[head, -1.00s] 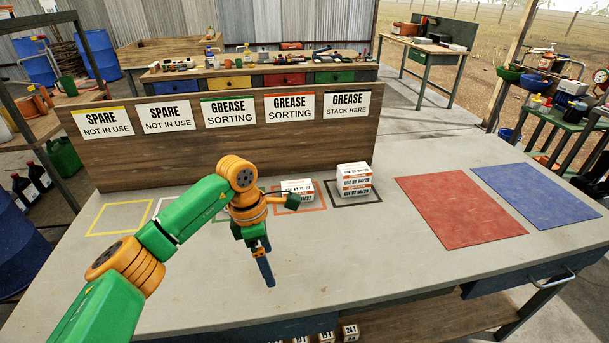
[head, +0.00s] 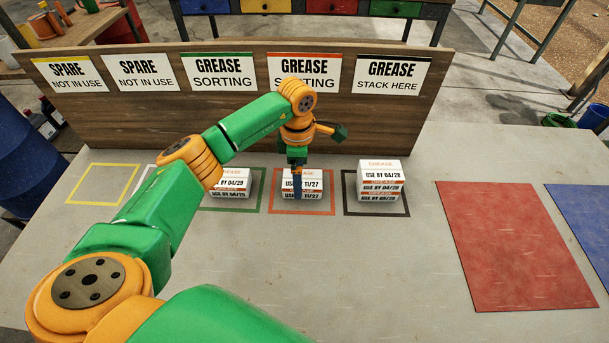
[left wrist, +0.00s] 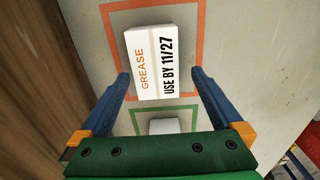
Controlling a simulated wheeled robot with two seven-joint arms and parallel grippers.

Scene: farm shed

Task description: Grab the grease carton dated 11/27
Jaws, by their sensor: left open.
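In the left wrist view the top carton (left wrist: 152,62) reads GREASE and USE BY 11/27. My left gripper (head: 297,190) points down in front of this stack and hides part of it in the head view. In the left wrist view its blue fingers (left wrist: 160,77) are open, one on each side of the carton's near end, with gaps visible. I cannot tell how far down they reach. My right gripper is not in view.
Cartons (head: 232,192) reading 04/29 stand in the green square to the left, partly behind my arm. A stack (head: 379,180) topped by an 04/28 carton stands in the black square. A wooden sign board (head: 150,115) rises behind. A red mat (head: 510,245) lies right.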

